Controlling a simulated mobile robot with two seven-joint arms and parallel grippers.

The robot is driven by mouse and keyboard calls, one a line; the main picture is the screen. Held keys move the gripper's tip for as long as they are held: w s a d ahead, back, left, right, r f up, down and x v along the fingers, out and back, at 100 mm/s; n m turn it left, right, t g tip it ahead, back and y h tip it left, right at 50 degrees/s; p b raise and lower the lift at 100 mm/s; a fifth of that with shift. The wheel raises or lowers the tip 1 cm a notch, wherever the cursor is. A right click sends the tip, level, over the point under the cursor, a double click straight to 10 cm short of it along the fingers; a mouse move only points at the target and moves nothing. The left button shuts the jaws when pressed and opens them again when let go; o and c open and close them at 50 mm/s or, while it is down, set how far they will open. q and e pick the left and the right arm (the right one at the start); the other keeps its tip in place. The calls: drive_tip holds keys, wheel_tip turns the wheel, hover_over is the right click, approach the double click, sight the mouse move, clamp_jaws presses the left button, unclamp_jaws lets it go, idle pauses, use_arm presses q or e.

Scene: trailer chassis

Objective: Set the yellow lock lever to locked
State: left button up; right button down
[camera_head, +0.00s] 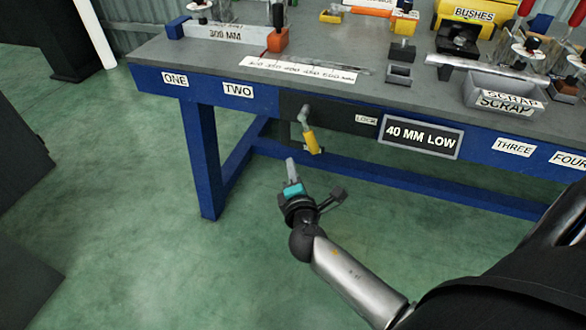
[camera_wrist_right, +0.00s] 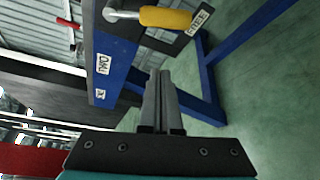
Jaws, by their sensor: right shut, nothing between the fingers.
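The yellow lock lever (camera_head: 311,141) hangs from a grey pivot on a dark panel at the front of the blue bench, pointing down and slightly right. In the right wrist view the yellow lever (camera_wrist_right: 166,18) is at the top, beside a small label reading FREE (camera_wrist_right: 198,20). A LOCK label (camera_head: 366,119) is to the right on the same panel. My right gripper (camera_head: 290,164) is below and left of the lever, apart from it. Its fingers (camera_wrist_right: 159,75) are together and empty. My left gripper is not in view.
The blue bench (camera_head: 205,87) has a front leg (camera_head: 202,160) left of my right gripper and a lower rail behind. A sign reading 40 MM LOW (camera_head: 420,137) is right of the LOCK label. The green floor around the gripper is clear.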

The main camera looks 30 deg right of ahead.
use_arm(q)
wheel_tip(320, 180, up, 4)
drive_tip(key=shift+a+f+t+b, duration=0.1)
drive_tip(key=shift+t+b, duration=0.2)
drive_tip(key=shift+b, duration=0.5)
use_arm(e)
drive_tip(key=w+d, duration=0.4)
drive_tip(key=d, duration=0.1)
drive_tip(key=shift+w+d, duration=0.2)
drive_tip(key=shift+d, duration=0.1)
drive_tip(key=shift+r, duration=0.1)
